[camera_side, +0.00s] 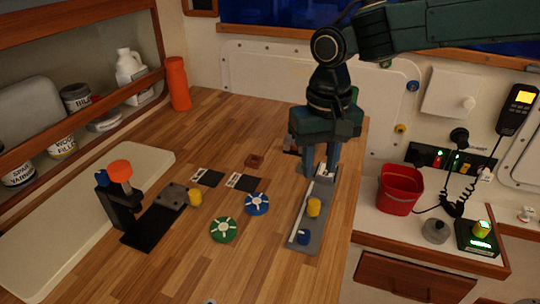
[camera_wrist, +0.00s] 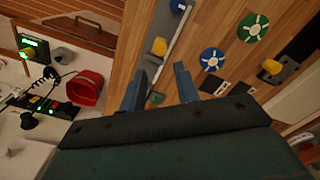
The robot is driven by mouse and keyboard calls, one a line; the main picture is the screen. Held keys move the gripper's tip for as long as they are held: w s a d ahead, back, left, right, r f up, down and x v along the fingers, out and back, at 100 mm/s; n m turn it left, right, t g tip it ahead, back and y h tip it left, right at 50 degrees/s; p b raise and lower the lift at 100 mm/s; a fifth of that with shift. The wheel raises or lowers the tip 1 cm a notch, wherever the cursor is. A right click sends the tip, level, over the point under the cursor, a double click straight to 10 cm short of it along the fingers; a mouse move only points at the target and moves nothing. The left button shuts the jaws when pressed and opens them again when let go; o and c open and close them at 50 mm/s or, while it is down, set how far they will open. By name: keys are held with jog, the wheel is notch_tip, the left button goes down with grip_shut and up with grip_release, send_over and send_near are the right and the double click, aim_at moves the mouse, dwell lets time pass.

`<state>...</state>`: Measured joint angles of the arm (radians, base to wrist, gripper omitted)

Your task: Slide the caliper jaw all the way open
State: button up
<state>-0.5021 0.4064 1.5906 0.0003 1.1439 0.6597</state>
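A long grey fixture (camera_side: 312,230) with a pale rail lies along the right part of the wooden bench; I take it to be the caliper. A yellow knob (camera_side: 313,207) stands on it near the middle, and a blue knob (camera_side: 304,237) sits near its front end. In the wrist view the yellow knob (camera_wrist: 158,46) and blue knob (camera_wrist: 177,6) lie beyond my fingertips. My gripper (camera_side: 320,168) points down over the fixture's far end, behind the yellow knob. In the wrist view my gripper (camera_wrist: 160,70) has its two blue fingers apart, with nothing held. The fixture's far end is partly hidden.
Green (camera_side: 223,229) and blue (camera_side: 256,204) discs lie left of the fixture. A black stand with an orange knob (camera_side: 120,171) is farther left. A red bucket (camera_side: 400,188) stands on the right counter. Bare wood lies around the fixture's front.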

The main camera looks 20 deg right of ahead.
jog(key=shift+r, duration=1.6)
jog(key=s+d+r+t, duration=0.1)
jog(key=s+d+r, duration=0.2)
jog(key=s+d, duration=0.3)
jog(key=s+d+r+t, duration=0.2)
jog(key=s+d+r, duration=0.15)
jog(key=d, duration=0.45)
jog(key=s+d+f+n+t, duration=0.1)
jog(key=s+d, duration=0.3)
jog(key=s, duration=0.3)
jog(key=s+d+f+t, duration=0.1)
jog(key=s+d+f, duration=0.1)
jog(key=s+d, duration=0.2)
jog(key=s, duration=0.2)
jog(key=shift+s+d+f+n+t, duration=0.25)
jog(key=shift+s+d+n+t, duration=0.05)
jog(key=shift+s+n, duration=0.1)
